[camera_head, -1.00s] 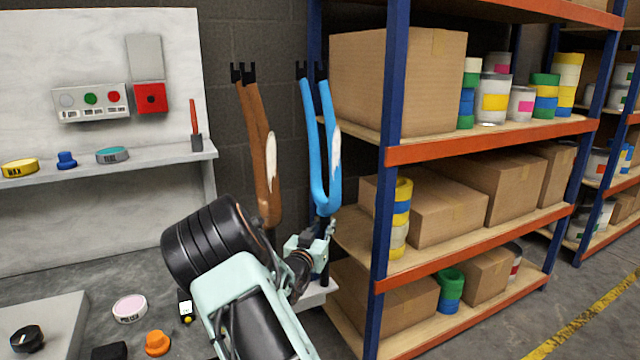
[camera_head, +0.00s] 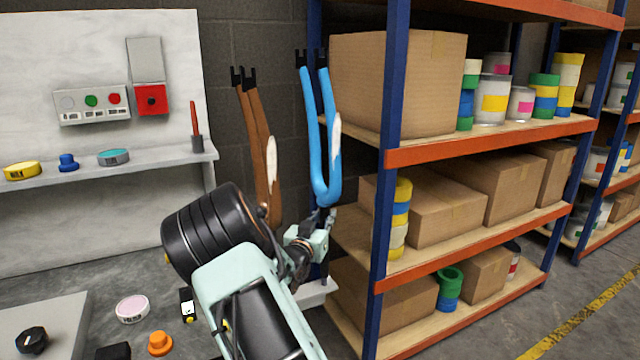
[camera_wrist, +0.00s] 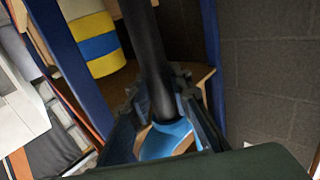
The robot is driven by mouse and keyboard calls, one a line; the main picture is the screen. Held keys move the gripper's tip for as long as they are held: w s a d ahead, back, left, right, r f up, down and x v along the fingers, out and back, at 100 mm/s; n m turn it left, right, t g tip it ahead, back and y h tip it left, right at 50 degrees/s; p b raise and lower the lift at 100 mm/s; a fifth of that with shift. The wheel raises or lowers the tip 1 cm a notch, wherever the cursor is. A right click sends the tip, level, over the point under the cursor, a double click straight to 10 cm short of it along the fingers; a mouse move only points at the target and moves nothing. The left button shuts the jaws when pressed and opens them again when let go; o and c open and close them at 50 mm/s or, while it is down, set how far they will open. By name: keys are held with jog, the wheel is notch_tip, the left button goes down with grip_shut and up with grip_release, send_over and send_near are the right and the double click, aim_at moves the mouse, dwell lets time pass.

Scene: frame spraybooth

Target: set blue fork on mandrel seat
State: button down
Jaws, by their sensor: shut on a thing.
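The blue fork (camera_head: 323,150) stands nearly upright in the head view, legs up, with black tips on top and a white patch on its right leg. My gripper (camera_head: 322,222) is shut on it low down, just below the blue crown. In the wrist view, my gripper (camera_wrist: 160,95) closes around the fork's black tube, and a bit of the blue crown (camera_wrist: 168,140) shows between the jaws. A pale stand base (camera_head: 315,293) shows below my gripper, partly hidden by my arm. I cannot make out the mandrel seat or whether the fork touches it.
A brown fork (camera_head: 262,140) stands upright close to the left of the blue one. A shelf rack (camera_head: 390,200) with boxes and cans is close on the right. A panel ledge (camera_head: 110,170) is at left. An orange knob (camera_head: 160,343) and pink tin (camera_head: 132,310) lie at front left.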

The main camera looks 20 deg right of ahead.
aim_at(322, 193)
jog(key=shift+r+p, duration=2.3)
jog(key=shift+r, duration=1.8)
